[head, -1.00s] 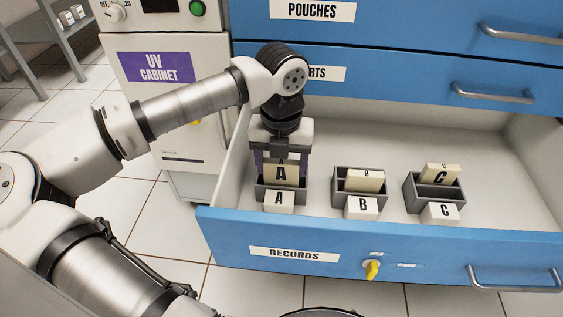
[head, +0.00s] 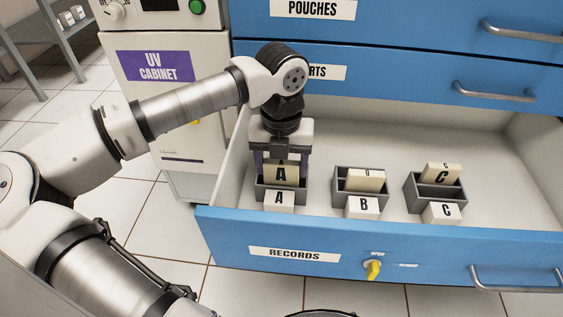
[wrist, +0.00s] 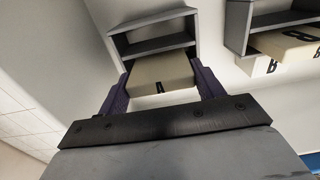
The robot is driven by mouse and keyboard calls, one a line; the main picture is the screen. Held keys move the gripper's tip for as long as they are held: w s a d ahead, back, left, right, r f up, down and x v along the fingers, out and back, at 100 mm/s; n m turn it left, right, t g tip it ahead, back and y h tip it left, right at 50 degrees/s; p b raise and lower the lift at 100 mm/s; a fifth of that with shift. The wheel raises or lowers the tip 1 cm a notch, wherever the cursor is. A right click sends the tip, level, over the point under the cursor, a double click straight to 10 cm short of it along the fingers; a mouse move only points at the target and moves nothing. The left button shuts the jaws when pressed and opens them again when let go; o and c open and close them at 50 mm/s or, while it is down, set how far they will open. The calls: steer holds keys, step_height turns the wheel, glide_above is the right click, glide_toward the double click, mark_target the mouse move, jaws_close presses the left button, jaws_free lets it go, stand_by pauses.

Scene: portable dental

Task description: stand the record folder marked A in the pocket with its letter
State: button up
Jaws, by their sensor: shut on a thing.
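The cream record folder marked A (head: 282,175) is upright in the head view, at the grey pocket (head: 268,195) whose front label (head: 279,200) reads A. My gripper (head: 281,158) points down over it, with one finger at each side edge, shut on the folder. In the wrist view the folder (wrist: 160,74) lies between the purple fingers of my gripper (wrist: 160,88), at the grey pocket (wrist: 150,42). The folder's lower part is hidden by the pocket and label, so I cannot tell whether it touches the bottom.
The open records drawer (head: 420,243) holds a B pocket (head: 343,195) and a C pocket (head: 415,197) to the right, each with a folder. Drawer walls surround them. The drawer floor behind the pockets is clear. The UV cabinet (head: 180,100) stands at left.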

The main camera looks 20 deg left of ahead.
steer(key=o, duration=1.1)
steer(key=shift+c, duration=0.2)
steer(key=shift+r, duration=0.1)
step_height(320, 180, up, 14)
steer(key=p, duration=0.5)
steer(key=shift+f, duration=0.2)
